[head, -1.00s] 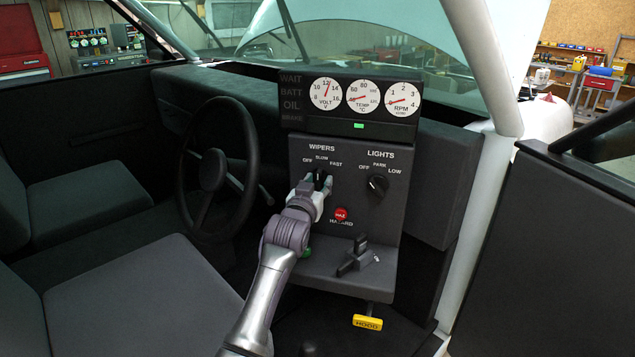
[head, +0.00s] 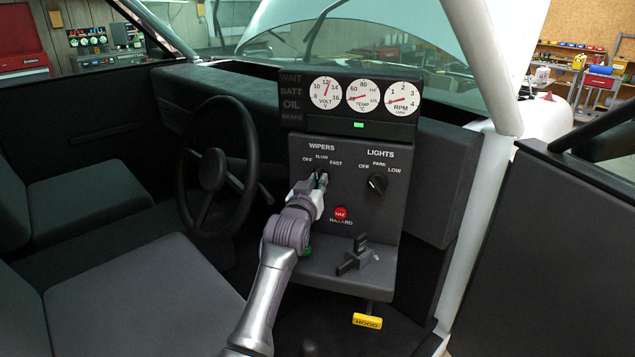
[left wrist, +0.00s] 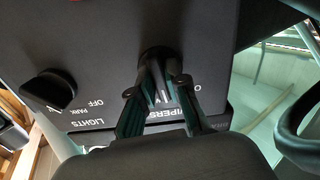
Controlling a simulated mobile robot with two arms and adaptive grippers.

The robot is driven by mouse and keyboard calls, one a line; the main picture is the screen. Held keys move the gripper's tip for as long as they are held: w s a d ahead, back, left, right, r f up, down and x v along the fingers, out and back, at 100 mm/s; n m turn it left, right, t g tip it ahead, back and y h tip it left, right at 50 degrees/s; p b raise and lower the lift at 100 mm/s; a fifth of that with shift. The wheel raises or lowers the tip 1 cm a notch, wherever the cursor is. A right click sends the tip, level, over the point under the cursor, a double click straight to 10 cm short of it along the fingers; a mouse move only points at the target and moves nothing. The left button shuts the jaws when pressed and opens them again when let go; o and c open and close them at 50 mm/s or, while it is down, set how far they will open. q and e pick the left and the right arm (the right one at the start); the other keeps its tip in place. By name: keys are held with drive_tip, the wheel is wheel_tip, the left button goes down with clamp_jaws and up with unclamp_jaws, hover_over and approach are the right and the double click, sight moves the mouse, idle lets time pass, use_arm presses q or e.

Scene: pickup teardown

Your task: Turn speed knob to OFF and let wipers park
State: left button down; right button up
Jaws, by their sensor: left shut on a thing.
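The black wiper speed knob (left wrist: 158,54) sits on the dark dash panel under the WIPERS label, with OFF, SLOW and FAST marks. My left gripper (head: 320,180) reaches in from below and is shut on this knob; in the left wrist view (left wrist: 160,68) its two fingers close around the knob's sides. The fingers hide most of the knob in the head view, so I cannot tell which mark it points to. A dark wiper arm (head: 312,30) stands raised across the windshield glass. My right gripper is not in view.
The lights knob (head: 377,184) is close to the right of the wiper knob. A red hazard button (head: 340,213) and a black lever (head: 354,254) are below. The steering wheel (head: 213,170) is left of my arm, and a yellow hood handle (head: 367,321) hangs lower down.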

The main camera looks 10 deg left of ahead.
use_arm(q)
drive_tip(key=shift+n+p, duration=0.9)
drive_tip(key=shift+n, duration=2.4)
drive_tip(key=c, duration=1.2)
unclamp_jaws()
drive_tip(key=shift+o, duration=0.2)
